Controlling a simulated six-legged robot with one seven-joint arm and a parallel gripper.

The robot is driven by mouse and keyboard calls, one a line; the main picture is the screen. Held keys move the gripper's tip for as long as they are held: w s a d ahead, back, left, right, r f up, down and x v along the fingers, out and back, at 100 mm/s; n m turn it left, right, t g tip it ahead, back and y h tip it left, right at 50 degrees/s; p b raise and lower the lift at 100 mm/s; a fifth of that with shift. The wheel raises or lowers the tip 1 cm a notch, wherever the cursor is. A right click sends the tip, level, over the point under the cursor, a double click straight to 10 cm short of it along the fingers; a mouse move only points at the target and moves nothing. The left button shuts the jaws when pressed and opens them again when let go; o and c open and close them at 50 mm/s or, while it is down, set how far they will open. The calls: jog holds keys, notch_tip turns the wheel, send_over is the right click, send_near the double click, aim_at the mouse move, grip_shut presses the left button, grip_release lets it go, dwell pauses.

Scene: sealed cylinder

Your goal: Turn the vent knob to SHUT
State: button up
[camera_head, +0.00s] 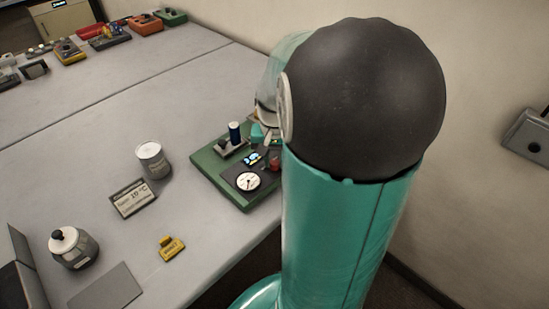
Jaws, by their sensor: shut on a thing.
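A green-based panel (207,166) stands on the table just left of my arm. My gripper (271,156) is low over the panel's right side, mostly hidden by my arm. It is shut on a small red part, which looks like the vent knob (275,164). The knob's pointer and any SHUT mark are hidden or too small to read.
A white can (152,160), a temperature display (133,198), a yellow tag (172,248) and a lidded jar (73,248) stand left of the panel. Several devices line the far edge, including an orange one (146,25). The table's middle is clear. A wall (480,60) rises at right.

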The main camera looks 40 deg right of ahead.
aim_at(275, 162)
jog(key=n, duration=0.8)
jog(key=shift+n, duration=0.4)
jog(key=n, duration=0.3)
jog(key=shift+n, duration=0.3)
jog(key=shift+d+n, duration=0.1)
jog(key=shift+n, duration=1.9)
jog(key=o, duration=1)
jog(key=shift+r, duration=0.15)
notch_tip(275, 162, up, 14)
jog(key=shift+f, duration=0.2)
